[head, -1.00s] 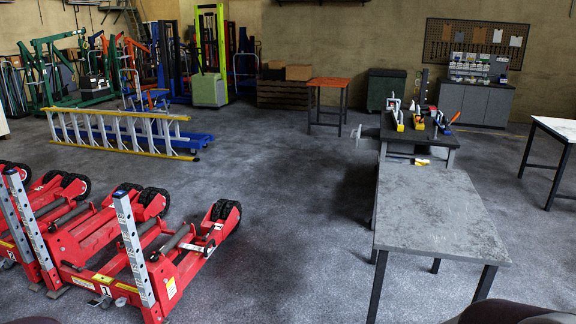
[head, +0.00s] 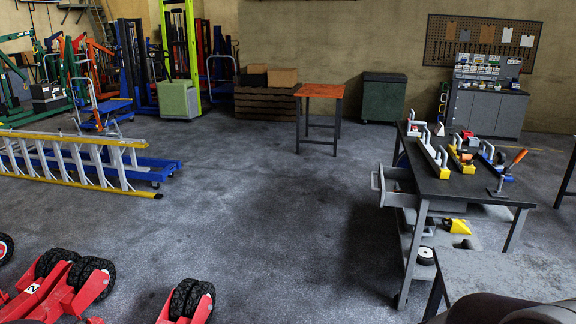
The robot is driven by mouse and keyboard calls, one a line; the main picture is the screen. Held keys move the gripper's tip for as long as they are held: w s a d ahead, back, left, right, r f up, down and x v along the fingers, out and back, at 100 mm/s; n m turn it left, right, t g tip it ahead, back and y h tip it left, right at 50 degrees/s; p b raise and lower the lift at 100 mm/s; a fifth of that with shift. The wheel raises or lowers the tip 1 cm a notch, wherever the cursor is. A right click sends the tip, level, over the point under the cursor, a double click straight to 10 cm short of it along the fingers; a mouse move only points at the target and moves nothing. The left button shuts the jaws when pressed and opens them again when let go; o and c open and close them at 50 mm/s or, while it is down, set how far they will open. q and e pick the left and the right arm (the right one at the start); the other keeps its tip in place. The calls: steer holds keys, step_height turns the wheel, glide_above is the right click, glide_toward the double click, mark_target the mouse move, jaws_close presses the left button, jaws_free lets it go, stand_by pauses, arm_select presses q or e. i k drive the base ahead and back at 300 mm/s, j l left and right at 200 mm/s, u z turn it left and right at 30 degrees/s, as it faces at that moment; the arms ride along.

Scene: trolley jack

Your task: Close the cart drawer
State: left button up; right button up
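The cart (head: 486,187) stands at the right, with a dark top and grey metal legs. Its drawer (head: 395,199) sticks out of the left side under the top, so it is open. The drawer front, with a pale handle, faces left. How far it is out is hard to tell, and its inside is mostly hidden. Neither of my grippers is in view.
On the cart top are several clamps and tools, including an orange-handled one (head: 508,172). A grey table (head: 500,272) stands close in front of the cart. Red jacks (head: 70,285) are at the lower left, a ladder (head: 75,165) at the left. The middle floor is clear.

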mark_target(388, 176)
steer(key=i+j+z, duration=0.15)
steer(key=i+z, duration=0.2)
steer(key=i, duration=0.25)
steer(key=i+j+z, duration=0.4)
steer(key=i, duration=0.15)
steer(key=i+j+z, duration=0.35)
steer(key=i, duration=0.15)
steer(key=i+j, duration=0.1)
steer(key=i, duration=0.8)
steer(key=i+j, duration=0.1)
steer(key=i, duration=0.75)
steer(key=i+j+z, duration=0.1)
steer(key=i, duration=0.8)
